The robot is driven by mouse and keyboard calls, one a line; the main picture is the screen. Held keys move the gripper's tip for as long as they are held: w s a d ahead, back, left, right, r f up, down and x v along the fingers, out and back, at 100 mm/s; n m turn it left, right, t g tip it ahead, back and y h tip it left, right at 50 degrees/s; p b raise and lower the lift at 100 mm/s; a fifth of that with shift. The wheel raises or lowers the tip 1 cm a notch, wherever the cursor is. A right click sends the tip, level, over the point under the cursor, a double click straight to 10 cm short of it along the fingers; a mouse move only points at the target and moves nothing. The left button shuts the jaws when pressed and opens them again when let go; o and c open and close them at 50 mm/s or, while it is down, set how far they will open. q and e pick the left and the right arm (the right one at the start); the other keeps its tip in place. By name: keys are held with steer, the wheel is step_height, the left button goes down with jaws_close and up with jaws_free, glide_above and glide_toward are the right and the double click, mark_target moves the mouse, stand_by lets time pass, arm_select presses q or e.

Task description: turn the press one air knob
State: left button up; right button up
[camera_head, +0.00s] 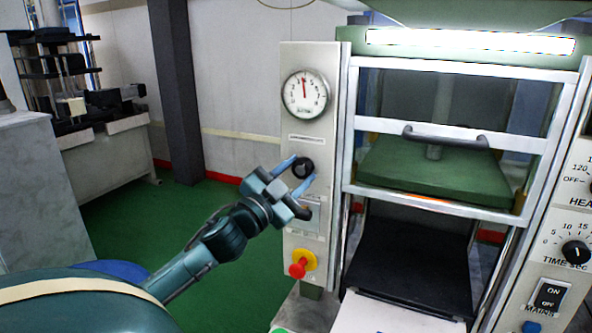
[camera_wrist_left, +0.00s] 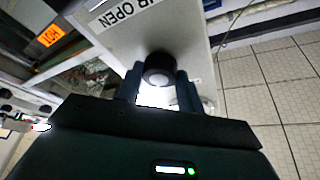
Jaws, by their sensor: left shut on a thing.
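The black round air knob (camera_head: 303,168) sits on the press's light grey side panel (camera_head: 310,231), below a round dial gauge (camera_head: 305,94). My left gripper (camera_head: 297,174) reaches the knob from the lower left, with one blue finger above and to its left and the other below and to its right. In the left wrist view the knob (camera_wrist_left: 159,70) shows between the two fingers of my left gripper (camera_wrist_left: 158,88), which are shut on it. A label ending in "OPEN" is on the panel near the knob. My right gripper is not in view.
A red button on a yellow base (camera_head: 300,264) is lower on the panel. The press's framed door with a dark handle (camera_head: 445,137) stands to the right. A control panel with an on/off switch (camera_head: 549,295) is at the far right. Green floor is clear at left.

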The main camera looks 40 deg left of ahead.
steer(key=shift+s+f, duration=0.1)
arm_select(q)
steer(key=o, duration=1)
steer(key=shift+s+f, duration=0.3)
steer(key=shift+s, duration=0.2)
steer(key=b+v, duration=0.3)
steer(key=v, duration=0.9)
steer(key=shift+r, duration=0.15)
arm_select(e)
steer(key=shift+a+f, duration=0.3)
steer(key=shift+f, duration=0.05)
